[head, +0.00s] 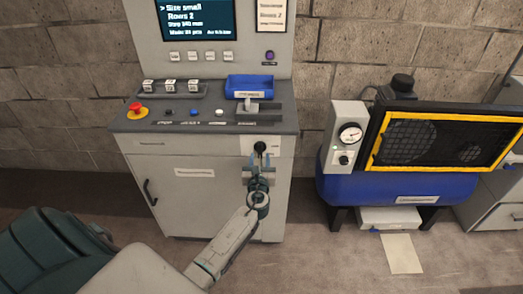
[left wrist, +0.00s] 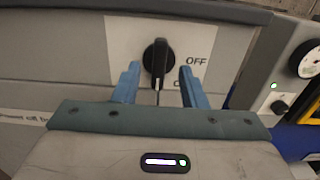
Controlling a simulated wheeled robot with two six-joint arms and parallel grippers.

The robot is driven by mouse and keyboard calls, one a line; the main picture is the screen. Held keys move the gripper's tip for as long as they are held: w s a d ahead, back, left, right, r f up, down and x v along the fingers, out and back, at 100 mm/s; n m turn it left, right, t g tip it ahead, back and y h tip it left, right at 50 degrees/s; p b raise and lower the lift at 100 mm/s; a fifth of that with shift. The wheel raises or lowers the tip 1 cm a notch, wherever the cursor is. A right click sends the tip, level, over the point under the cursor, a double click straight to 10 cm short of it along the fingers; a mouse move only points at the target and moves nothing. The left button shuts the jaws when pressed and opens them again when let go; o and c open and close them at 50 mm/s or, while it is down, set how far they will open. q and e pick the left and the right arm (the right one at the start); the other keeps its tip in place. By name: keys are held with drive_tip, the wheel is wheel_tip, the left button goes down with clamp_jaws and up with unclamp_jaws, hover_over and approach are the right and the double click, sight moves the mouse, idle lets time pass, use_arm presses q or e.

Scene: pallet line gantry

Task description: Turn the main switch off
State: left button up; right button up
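The main switch is a black rotary knob (head: 260,147) on a pale plate at the upper right of the cabinet front. In the left wrist view the knob (left wrist: 158,57) stands about upright, with "OFF" printed to its right. A second label lower right is partly hidden by a finger. My left gripper (head: 259,168) is in front of the switch. In the left wrist view its blue fingers (left wrist: 160,84) are apart, one on each side of the knob's lower part, with a gap showing on both sides. My right gripper is not in view.
The grey cabinet (head: 185,190) carries a console with a red emergency button (head: 137,109), several small buttons and a blue tray (head: 249,85). At right stands a blue compressor (head: 340,190) with a gauge and a yellow-edged grille.

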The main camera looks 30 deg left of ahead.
sight(260, 151)
use_arm(q)
drive_tip(key=shift+x, duration=2.1)
clamp_jaws()
